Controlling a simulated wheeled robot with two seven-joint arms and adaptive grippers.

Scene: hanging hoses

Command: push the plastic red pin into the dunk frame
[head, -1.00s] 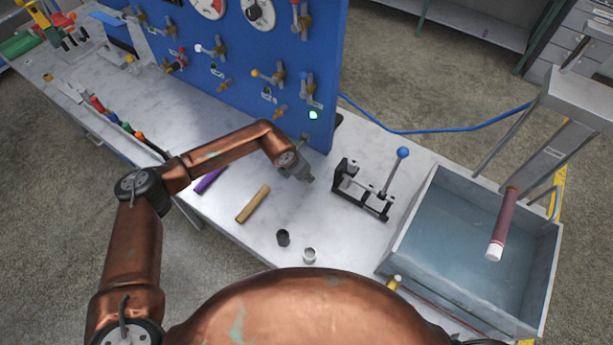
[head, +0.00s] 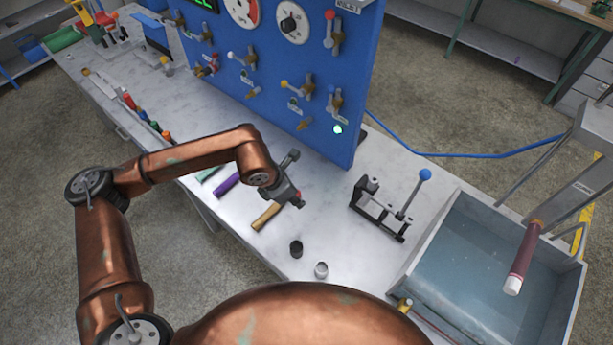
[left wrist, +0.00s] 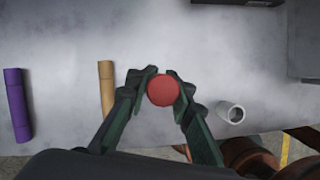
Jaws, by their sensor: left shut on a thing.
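My left gripper (head: 293,198) is in the air over the bench, near the end of a tan tube. In the left wrist view its fingers (left wrist: 163,92) are shut on a round red piece, seen end-on, likely the red pin (left wrist: 163,89). The dunk frame (head: 576,188), a grey frame with rods, stands over a water tank (head: 470,262) at the right, well away from the gripper. A dark red hose with a white end (head: 524,258) hangs tilted from it. My right gripper is out of view.
A black clamp fixture with a blue-knobbed lever (head: 384,208) stands between gripper and tank. A black cup (head: 296,248) and a grey ring (head: 321,269) sit near the bench edge. Tan (head: 266,216) and purple (head: 226,185) tubes lie left. A blue valve panel (head: 290,60) rises behind.

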